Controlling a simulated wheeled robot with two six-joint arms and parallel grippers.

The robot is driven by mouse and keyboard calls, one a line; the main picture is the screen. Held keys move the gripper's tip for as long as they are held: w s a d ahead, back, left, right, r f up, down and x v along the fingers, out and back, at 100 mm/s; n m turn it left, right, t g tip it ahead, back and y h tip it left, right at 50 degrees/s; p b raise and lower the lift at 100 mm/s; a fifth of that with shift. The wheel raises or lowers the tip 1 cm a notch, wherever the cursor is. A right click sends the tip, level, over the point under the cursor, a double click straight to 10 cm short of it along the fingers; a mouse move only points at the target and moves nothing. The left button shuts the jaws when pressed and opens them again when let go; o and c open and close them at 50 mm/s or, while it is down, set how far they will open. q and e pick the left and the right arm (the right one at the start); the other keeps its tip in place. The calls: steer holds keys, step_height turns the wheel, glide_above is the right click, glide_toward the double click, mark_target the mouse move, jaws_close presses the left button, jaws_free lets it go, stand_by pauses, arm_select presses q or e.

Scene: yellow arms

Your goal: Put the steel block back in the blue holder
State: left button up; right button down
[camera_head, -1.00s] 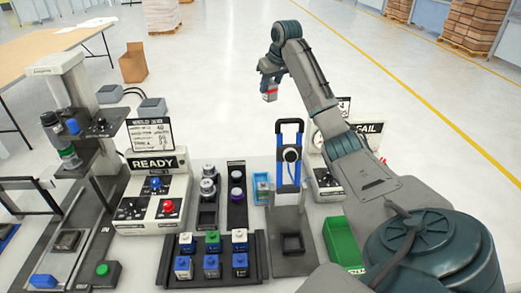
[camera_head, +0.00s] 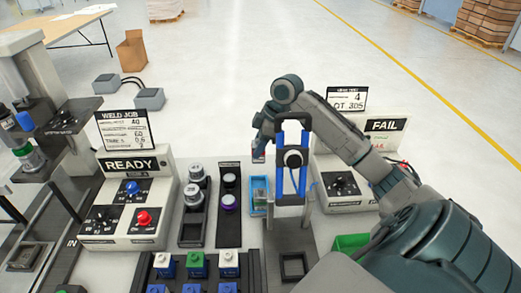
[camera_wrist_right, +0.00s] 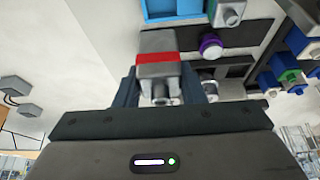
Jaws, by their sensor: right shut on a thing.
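My right gripper (camera_wrist_right: 158,92) is shut on a steel-grey block with a red band (camera_wrist_right: 158,62) and holds it up in the air. In the head view my right gripper (camera_head: 259,143) is behind and left of the blue-framed stand, and the block is small and partly hidden there. The blue holder (camera_head: 259,184) is a shallow open tray left of that stand, below the gripper in the picture. Its blue edge also shows at the top of the wrist view (camera_wrist_right: 175,10), apart from the block. My left gripper is not in view.
The blue-framed stand (camera_head: 308,172) rises close beside the holder. Dark racks with grey and purple-topped pieces (camera_head: 228,203) stand left of it. The READY panel (camera_head: 136,165) is farther left, the FAIL panel (camera_head: 384,126) right. A green bin (camera_head: 350,243) is in front.

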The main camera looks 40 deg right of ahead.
mark_target(258, 161)
steer(key=shift+s+a+f, duration=0.2)
steer(key=shift+a+f, duration=0.05)
steer(key=shift+f, duration=0.1)
step_height(258, 161, down, 5)
steer(key=shift+f+p, duration=0.1)
steer(key=shift+p, duration=0.6)
step_height(258, 161, down, 4)
steer(key=shift+f+p, duration=0.1)
steer(key=shift+p, duration=0.4)
steer(key=shift+f, duration=0.15)
steer(key=c, duration=0.9)
jaws_free()
